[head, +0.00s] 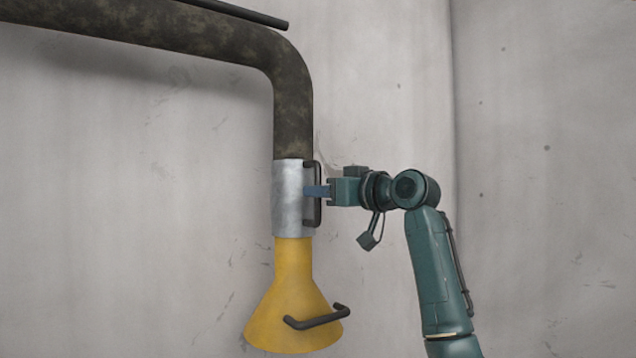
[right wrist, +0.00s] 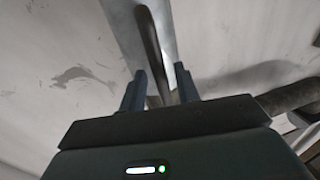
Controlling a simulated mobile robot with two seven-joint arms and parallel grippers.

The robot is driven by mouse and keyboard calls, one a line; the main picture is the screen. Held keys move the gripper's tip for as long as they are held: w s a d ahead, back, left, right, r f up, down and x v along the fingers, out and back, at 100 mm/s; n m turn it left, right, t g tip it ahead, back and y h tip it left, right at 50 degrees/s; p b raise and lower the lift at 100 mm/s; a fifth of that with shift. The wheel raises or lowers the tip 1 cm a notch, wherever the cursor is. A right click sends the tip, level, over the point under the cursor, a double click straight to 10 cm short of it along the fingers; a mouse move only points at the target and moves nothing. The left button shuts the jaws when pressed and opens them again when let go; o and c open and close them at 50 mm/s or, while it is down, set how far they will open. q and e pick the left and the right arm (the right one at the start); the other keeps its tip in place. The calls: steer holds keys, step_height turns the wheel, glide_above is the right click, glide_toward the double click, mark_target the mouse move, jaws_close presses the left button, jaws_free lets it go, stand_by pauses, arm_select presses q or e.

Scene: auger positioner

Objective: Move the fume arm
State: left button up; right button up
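The fume arm is a dark mottled duct (head: 292,105) that comes in from the upper left and bends down. It has a silver collar (head: 288,205) and a yellow cone hood (head: 288,310) at the bottom. A black upright handle (head: 318,172) is on the collar's right side. My right gripper (head: 314,191) reaches this handle from the right. In the right wrist view, its fingers (right wrist: 160,82) stand apart on either side of the handle (right wrist: 148,40), with small gaps seeming to show. My left gripper is not in view.
A second black bent handle (head: 318,320) is on the hood's front. A dark bar (head: 240,13) runs above the duct at the top. Grey walls (head: 550,150) stand behind and meet in a corner at the right. The space left of the hood is clear.

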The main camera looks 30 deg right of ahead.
steer(key=shift+x, duration=0.85)
steer(key=shift+c, duration=0.3)
jaws_close()
